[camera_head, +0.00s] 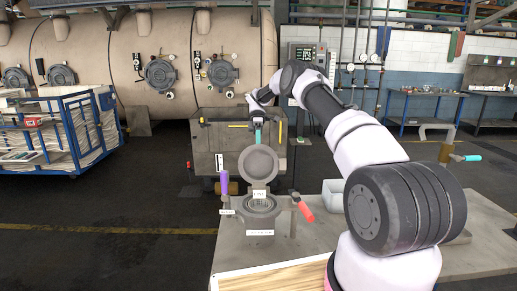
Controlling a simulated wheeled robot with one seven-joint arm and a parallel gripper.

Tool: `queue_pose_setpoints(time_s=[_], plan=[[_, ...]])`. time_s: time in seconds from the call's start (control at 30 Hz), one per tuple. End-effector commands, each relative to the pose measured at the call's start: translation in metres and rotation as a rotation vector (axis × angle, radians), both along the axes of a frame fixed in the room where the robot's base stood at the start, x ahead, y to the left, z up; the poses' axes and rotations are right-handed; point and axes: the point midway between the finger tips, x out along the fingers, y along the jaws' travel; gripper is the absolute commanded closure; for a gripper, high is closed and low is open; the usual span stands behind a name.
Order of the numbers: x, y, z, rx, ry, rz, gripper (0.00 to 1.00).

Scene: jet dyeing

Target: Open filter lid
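The filter lid (258,164) is a round grey disc. It stands raised, with its face toward me, above and behind the round filter housing (257,207) on the grey table. The housing's ring-shaped opening is uncovered. A teal handle (258,136) sticks up at the lid's top edge. My gripper (258,126) is right at the top of this teal handle, reaching down from above. The fingers are too small to tell whether they are shut on it. A purple handle (224,183) stands upright left of the housing, and an orange-red handle (303,208) slants out at its right.
The table (340,238) also carries a pale open container (333,194) right of the housing. A grey tank (231,145) stands close behind the lid. A blue cart (62,133) is at left, large dyeing vessels (95,55) behind. Dark floor at left is free.

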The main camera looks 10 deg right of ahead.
Motion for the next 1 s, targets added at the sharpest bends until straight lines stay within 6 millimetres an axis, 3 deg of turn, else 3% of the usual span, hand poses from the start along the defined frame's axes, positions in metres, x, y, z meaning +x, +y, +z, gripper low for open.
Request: queue_pose_setpoints(time_s=[0.4, 0.43, 0.47, 1.0], plan=[[0.0020, -0.0028, -0.0053, -0.004, -0.002, 0.008, 1.00], [0.0020, -0.0026, -0.0053, -0.004, -0.002, 0.008, 0.60], [0.0019, -0.0026, -0.0052, -0.005, -0.002, 0.007, 0.53], [0.0012, -0.0014, -0.0024, -0.002, 0.000, 0.004, 0.53]])
